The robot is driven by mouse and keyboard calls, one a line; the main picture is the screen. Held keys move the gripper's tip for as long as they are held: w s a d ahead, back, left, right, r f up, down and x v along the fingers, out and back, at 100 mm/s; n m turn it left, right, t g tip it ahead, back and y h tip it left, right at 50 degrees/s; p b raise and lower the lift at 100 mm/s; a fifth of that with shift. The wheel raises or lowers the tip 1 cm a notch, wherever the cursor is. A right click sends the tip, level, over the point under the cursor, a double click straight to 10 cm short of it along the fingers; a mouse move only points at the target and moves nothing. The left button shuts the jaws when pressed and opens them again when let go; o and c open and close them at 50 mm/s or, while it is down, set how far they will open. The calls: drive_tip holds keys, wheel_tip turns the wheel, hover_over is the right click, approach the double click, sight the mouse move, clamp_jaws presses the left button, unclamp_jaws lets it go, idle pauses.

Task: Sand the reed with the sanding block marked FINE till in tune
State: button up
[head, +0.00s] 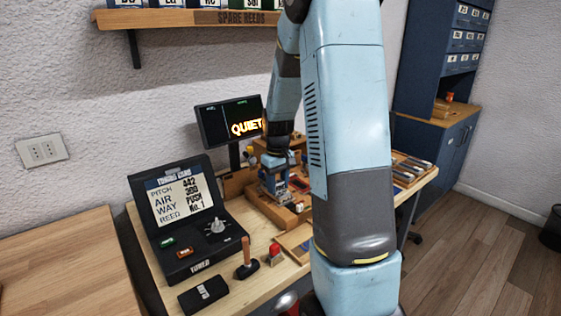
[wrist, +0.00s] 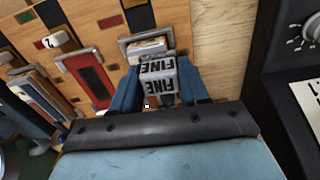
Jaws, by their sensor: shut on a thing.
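My gripper (wrist: 160,88) is shut on a grey sanding block (wrist: 158,78) marked FINE, held between its blue fingers in the wrist view. The block's far end is close to a metal-framed slot (wrist: 146,45) on the wooden work board (wrist: 100,22); I cannot tell whether they touch. The reed itself is not clear to me, perhaps hidden by the block. In the head view my gripper (head: 273,186) is low over the bench, and the block is too small to make out. The monitor (head: 229,121) reads QUIET.
The tuning console (head: 190,225) stands left of the gripper, its card showing pitch 442, air 300, way PUSH, reed No. 1. A wooden-handled lever (head: 247,255) and a red-topped item (head: 275,252) stand nearby. A red-filled frame (wrist: 88,78) lies beside the block. The spare reeds shelf (head: 190,19) hangs above.

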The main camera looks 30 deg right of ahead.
drive_tip(key=shift+s+a, duration=0.1)
drive_tip(key=shift+a, duration=0.35)
drive_tip(key=shift+r, duration=3.9)
idle(1.7)
